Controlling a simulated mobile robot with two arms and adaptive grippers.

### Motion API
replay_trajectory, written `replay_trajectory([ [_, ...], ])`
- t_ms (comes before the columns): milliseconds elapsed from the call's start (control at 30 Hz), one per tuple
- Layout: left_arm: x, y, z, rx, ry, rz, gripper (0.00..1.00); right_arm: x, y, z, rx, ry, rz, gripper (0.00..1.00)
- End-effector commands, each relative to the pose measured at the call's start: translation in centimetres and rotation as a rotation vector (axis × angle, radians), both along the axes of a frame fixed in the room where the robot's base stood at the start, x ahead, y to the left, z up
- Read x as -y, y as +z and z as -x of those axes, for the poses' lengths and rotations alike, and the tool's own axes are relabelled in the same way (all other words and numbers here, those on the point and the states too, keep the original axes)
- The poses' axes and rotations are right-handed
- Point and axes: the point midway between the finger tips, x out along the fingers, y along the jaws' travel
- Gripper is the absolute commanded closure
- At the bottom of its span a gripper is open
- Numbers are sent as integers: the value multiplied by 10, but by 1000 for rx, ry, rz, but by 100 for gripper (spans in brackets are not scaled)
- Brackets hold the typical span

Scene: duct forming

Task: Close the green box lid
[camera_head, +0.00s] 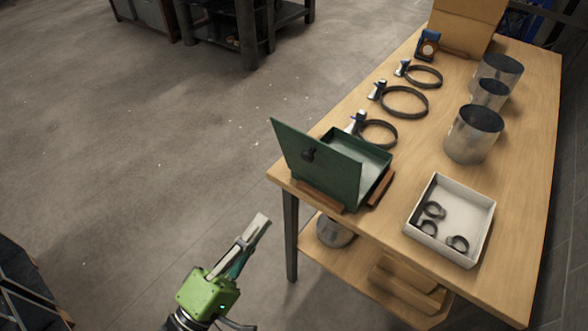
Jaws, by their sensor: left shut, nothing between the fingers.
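The green box (362,153) sits near the left front corner of the wooden table. Its green lid (316,164) stands raised, upright and tilted toward the left, with a dark knob or latch on its outer face. The box's inside is partly hidden behind the lid. My left gripper (262,222) is shut and empty. It is out in front of the table, below and to the left of the lid in the picture, and apart from it. My right gripper is not in view.
On the wooden table (432,166) stand a white tray (412,218) with several dark rings, metal cylinders (470,143), ring clamps (404,101) and a cardboard box (464,24). Brown blocks (318,195) lie against the green box. The floor left of the table is free.

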Motion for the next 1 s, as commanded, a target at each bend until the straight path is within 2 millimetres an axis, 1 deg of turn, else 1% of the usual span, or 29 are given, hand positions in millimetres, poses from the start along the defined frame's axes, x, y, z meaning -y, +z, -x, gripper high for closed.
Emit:
replay_trajectory([
  [33, 4, 7, -7, 4, 2, 4, 100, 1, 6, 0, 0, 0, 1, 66],
  [200, 24, 20, -35, 6, 3, 2, 100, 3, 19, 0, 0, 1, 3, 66],
  [400, 47, 32, -67, 4, 3, -1, 100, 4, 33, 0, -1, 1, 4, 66],
  [500, 57, 37, -81, 4, 3, -2, 100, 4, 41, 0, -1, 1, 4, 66],
  [700, 68, 41, -96, 1, 2, -3, 100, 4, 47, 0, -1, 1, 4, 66],
  [1000, 70, 40, -99, 0, 2, -4, 100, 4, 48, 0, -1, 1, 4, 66],
])
